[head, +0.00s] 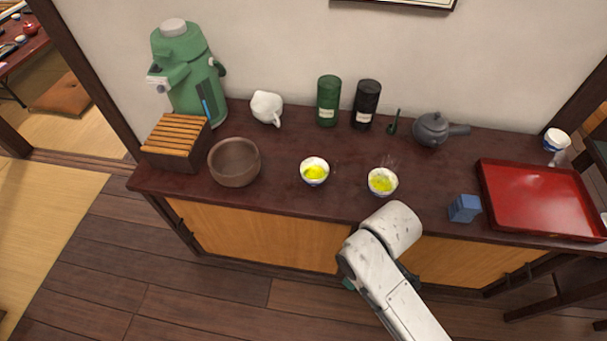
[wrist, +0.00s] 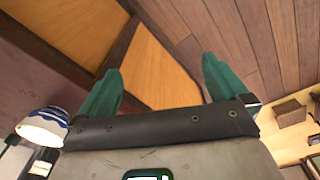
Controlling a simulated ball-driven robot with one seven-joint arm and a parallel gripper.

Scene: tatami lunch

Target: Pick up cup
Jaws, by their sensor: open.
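Two white cups with yellow-green liquid stand on the dark counter (head: 290,195) in the head view: a left cup (head: 314,171) and a right cup (head: 382,181). A third, white and blue cup (head: 556,140) is at the counter's far right. In the head view my arm hides most of my gripper, below the counter's front edge. In the wrist view my gripper (wrist: 162,82) is open with nothing between its teal fingers, facing orange cabinet panels. A blue-patterned white cup (wrist: 42,127) shows at the left there, apart from the fingers; I cannot tell which one.
A red tray (head: 540,222) and a small blue box (head: 465,208) are on the right. A brown bowl (head: 234,162), slatted wooden box (head: 175,142) and green dispenser (head: 190,75) are left. A white pitcher (head: 266,107), two canisters (head: 328,100) and a grey teapot (head: 431,128) line the back.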

